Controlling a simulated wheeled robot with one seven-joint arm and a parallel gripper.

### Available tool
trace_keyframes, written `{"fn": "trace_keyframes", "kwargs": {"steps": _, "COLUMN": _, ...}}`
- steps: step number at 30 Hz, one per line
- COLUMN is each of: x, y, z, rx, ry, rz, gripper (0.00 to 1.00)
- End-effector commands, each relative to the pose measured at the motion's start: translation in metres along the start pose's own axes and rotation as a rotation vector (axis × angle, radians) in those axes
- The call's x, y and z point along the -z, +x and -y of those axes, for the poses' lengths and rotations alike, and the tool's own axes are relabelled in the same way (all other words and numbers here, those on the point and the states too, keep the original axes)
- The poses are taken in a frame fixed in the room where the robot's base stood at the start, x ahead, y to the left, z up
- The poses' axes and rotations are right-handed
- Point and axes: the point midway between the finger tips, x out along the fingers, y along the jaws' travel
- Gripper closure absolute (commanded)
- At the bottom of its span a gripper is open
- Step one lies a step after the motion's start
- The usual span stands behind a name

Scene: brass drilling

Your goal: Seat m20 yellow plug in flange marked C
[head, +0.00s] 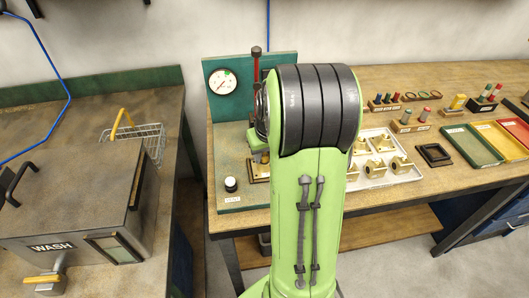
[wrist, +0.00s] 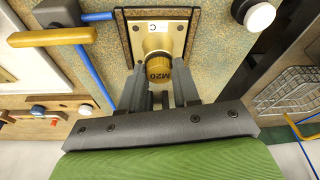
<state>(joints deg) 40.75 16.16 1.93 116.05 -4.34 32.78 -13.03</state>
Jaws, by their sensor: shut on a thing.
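The yellow plug marked M20 (wrist: 158,67) is between the fingers of my gripper (wrist: 164,92), which is shut on it. The plug is at the round bore of the brass flange marked C (wrist: 178,30), in line with it in the wrist view. I cannot tell how deep the plug sits. The flange lies in a dark square frame (wrist: 124,38). In the head view, part of the flange in its frame (head: 259,170) shows just left of my green arm. My arm hides my gripper and the plug there.
A green board carries a pressure gauge (head: 222,82), a red-handled lever (head: 256,62) and a white-topped knob (head: 230,184). A white tray (head: 405,172) of brass flanges lies right of my arm. A wash unit (head: 70,205) and wire basket (head: 150,140) stand left.

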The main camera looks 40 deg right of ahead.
Motion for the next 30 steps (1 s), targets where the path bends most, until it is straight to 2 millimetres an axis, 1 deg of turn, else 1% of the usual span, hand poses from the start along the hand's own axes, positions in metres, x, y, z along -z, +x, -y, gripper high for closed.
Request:
{"fn": "trace_keyframes", "kwargs": {"steps": 9, "x": 0.0001, "y": -0.0004, "z": -0.0001, "rx": 0.0, "ry": 0.0, "rz": 0.0, "gripper": 0.98}}
{"fn": "trace_keyframes", "kwargs": {"steps": 10, "x": 0.0001, "y": -0.0004, "z": -0.0001, "rx": 0.0, "ry": 0.0, "rz": 0.0, "gripper": 0.66}}
{"fn": "trace_keyframes", "kwargs": {"steps": 15, "x": 0.0001, "y": -0.0004, "z": -0.0001, "rx": 0.0, "ry": 0.0, "rz": 0.0, "gripper": 0.4}}
{"fn": "trace_keyframes", "kwargs": {"steps": 21, "x": 0.0001, "y": -0.0004, "z": -0.0001, "rx": 0.0, "ry": 0.0, "rz": 0.0, "gripper": 0.39}}
{"fn": "trace_keyframes", "kwargs": {"steps": 22, "x": 0.0001, "y": -0.0003, "z": -0.0001, "rx": 0.0, "ry": 0.0, "rz": 0.0, "gripper": 0.36}}
{"fn": "trace_keyframes", "kwargs": {"steps": 25, "x": 0.0001, "y": -0.0003, "z": -0.0001, "rx": 0.0, "ry": 0.0, "rz": 0.0, "gripper": 0.21}}
{"fn": "trace_keyframes", "kwargs": {"steps": 26, "x": 0.0001, "y": -0.0003, "z": -0.0001, "rx": 0.0, "ry": 0.0, "rz": 0.0, "gripper": 0.18}}
{"fn": "trace_keyframes", "kwargs": {"steps": 30, "x": 0.0001, "y": -0.0003, "z": -0.0001, "rx": 0.0, "ry": 0.0, "rz": 0.0, "gripper": 0.18}}
